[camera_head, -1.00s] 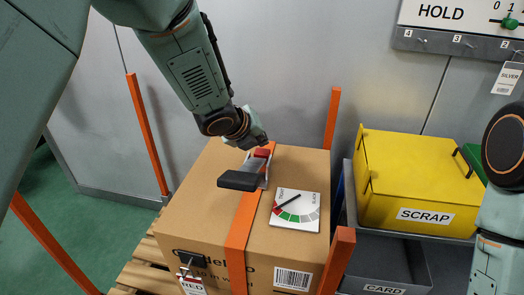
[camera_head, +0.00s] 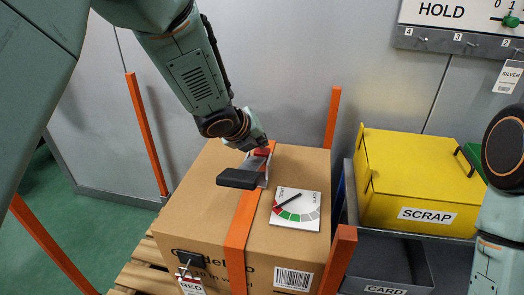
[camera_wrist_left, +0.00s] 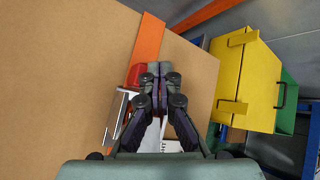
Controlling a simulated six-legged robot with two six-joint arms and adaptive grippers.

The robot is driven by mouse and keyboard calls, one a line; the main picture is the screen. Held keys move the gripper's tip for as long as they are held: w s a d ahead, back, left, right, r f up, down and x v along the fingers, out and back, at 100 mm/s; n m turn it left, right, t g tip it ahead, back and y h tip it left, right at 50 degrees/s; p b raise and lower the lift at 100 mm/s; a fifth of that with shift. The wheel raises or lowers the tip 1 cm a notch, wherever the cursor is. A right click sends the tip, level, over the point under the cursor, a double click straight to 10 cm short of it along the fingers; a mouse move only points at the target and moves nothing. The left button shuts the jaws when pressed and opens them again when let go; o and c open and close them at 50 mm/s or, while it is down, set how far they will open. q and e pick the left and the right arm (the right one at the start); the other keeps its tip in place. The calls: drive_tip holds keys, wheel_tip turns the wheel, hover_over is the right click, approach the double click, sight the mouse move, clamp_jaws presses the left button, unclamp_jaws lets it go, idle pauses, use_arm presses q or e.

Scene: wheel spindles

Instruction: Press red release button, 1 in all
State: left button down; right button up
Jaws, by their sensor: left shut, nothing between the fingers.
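The red release button (camera_head: 262,152) sits on a metal strap tensioner with a black handle (camera_head: 238,179), on top of a cardboard box (camera_head: 190,220). An orange strap (camera_head: 243,225) runs over the box. My left gripper (camera_head: 262,144) points down at the button and partly covers it. In the left wrist view, the shut, empty fingertips (camera_wrist_left: 161,74) are right beside the red button (camera_wrist_left: 136,76), overlapping its edge. I cannot tell whether they touch it. A tension dial (camera_head: 296,209) lies beside the tensioner. My right gripper is out of view.
The box stands on a wooden pallet (camera_head: 128,276) between orange corner posts (camera_head: 333,118). At the right are a yellow SCRAP bin (camera_head: 415,190) and a grey CARD bin (camera_head: 385,262). A HOLD board (camera_head: 440,14) hangs on the wall behind.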

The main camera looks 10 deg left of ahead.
sight(260, 152)
use_arm(q)
drive_tip(key=shift+f+b, duration=0.7)
idle(0.8)
drive_tip(key=shift+r, duration=0.2)
drive_tip(key=shift+r+p, duration=0.9)
drive_tip(key=shift+p, duration=0.05)
drive_tip(key=shift+r, duration=0.1)
drive_tip(key=shift+r+p, duration=2.2)
drive_tip(key=shift+r, duration=0.2)
